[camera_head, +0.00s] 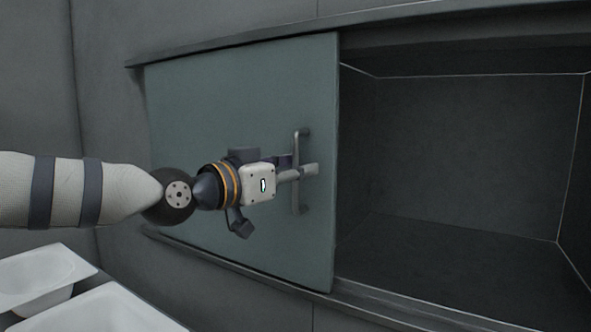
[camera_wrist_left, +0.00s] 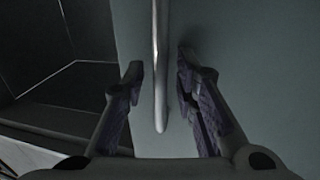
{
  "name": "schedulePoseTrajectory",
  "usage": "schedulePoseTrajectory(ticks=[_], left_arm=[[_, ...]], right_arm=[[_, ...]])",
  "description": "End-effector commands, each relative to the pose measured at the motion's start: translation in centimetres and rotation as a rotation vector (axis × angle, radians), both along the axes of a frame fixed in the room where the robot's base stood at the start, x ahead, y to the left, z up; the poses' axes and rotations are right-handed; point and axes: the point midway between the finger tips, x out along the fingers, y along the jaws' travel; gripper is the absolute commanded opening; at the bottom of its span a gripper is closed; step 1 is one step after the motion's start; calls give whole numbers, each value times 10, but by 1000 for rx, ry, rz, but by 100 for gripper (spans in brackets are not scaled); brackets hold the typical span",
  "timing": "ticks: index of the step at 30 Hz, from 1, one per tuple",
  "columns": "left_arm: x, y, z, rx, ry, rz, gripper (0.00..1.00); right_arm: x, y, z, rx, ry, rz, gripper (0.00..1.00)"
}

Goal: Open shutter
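The shutter (camera_head: 220,105) is a flat grey-green sliding panel between an upper and a lower rail. It covers the left part of a dark recess (camera_head: 470,150), whose right part is uncovered. A vertical metal bar handle (camera_head: 296,147) is fixed near the shutter's right edge. My left gripper (camera_head: 300,172) is at the handle. In the left wrist view the handle (camera_wrist_left: 160,95) stands between the two spread fingers (camera_wrist_left: 162,75), with a visible gap on each side. My right gripper is not in view.
The upper rail (camera_head: 240,42) and lower rail (camera_head: 375,304) stick out from the grey wall. White bathtub shells (camera_head: 95,312) lie at the lower left, below my left arm. The visible part of the recess looks empty.

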Motion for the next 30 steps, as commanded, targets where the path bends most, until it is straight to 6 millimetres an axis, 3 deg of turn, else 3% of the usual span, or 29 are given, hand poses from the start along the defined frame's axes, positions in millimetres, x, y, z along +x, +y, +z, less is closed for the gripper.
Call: schedulePoseTrajectory(ticks=[9, 22, 30], left_arm=[[-3, 3, 0, 1, 0, -1, 30], [-71, 77, 1, -2, -1, 1, 30], [-82, 88, 0, 0, 0, -1, 30]], right_arm=[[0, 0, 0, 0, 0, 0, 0], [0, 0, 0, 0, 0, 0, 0], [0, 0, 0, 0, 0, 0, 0]])
